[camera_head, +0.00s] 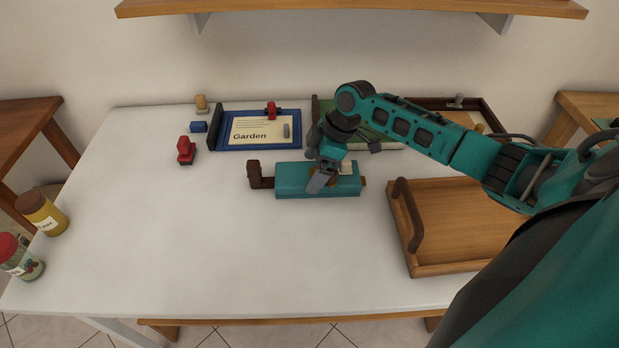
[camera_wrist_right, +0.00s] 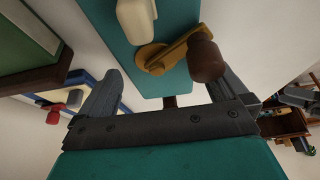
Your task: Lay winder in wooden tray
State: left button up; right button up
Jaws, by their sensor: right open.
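The winder appears to be the teal box-shaped body (camera_head: 290,182) lying on the white table, with a dark brown L-shaped piece (camera_head: 256,176) at its left end. In the right wrist view its teal body (camera_wrist_right: 172,82) carries a cream block and a brass crank with a brown knob (camera_wrist_right: 207,61). My right gripper (camera_head: 320,182) is over the winder, hiding part of it. Its fingers are apart, and the knob shows close to the right-hand finger; contact is unclear. The wooden tray (camera_head: 465,215) stands to the right, its visible floor bare, partly hidden by my right arm.
Behind the winder are a blue-framed Garden board (camera_head: 235,141), a green board (camera_head: 383,137) and a dark-framed tray (camera_head: 483,107). A red stamp-like object (camera_head: 186,150) stands at the left back. Two jars (camera_head: 42,213) stand at the left edge. The table's front middle is clear.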

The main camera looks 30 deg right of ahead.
jog(key=shift+w+a+f, duration=0.15)
jog(key=shift+a+f, duration=0.05)
jog(key=shift+f, duration=0.35)
jog(key=c, duration=0.9)
jog(key=shift+c, duration=0.9)
jog(key=shift+r, duration=0.15)
